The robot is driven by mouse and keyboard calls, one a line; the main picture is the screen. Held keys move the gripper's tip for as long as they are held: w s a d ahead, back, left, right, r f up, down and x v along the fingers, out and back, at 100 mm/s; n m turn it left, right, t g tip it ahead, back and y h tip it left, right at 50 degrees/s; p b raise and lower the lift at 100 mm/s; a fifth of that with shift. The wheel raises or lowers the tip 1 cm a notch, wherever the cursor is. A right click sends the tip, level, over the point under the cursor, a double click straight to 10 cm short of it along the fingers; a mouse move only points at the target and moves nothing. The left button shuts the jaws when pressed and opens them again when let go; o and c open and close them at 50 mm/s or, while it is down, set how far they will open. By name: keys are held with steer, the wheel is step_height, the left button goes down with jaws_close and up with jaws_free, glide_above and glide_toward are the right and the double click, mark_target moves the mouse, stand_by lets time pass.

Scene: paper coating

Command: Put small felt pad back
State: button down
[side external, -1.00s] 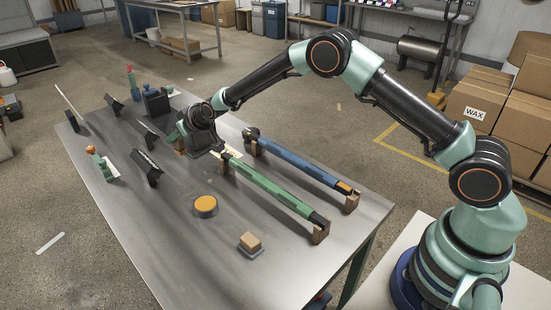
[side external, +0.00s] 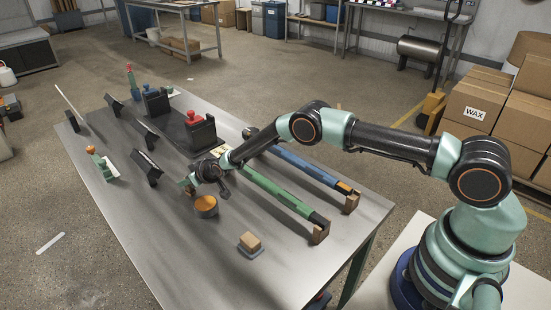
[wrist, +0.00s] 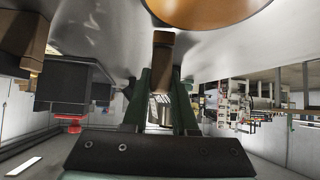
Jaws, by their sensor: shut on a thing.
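My gripper (wrist: 160,85) is shut on a small brown block (wrist: 162,45), which I take to be the small felt pad. The block stands out past the green fingertips in the wrist view. In the side view my gripper (side external: 188,186) is low over the table, just left of the round orange-topped tin (side external: 205,203); the held block is too small there to make out clearly. The tin's orange top also shows at the top edge of the wrist view (wrist: 205,10). A tan block (side external: 250,240) sits on a small grey base near the front edge.
A green bar (side external: 275,190) and a blue bar (side external: 310,168) lie on wooden supports to the right. Black holders with a red-topped piece (side external: 194,118) and a blue-topped piece (side external: 150,88) stand behind. Black angled stands (side external: 147,168) are at left. The table front left is clear.

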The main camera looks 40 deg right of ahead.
steer(key=shift+f, duration=0.35)
steer(key=shift+f, duration=0.2)
steer(key=c, duration=0.7)
jaws_free()
steer(key=shift+r, duration=0.1)
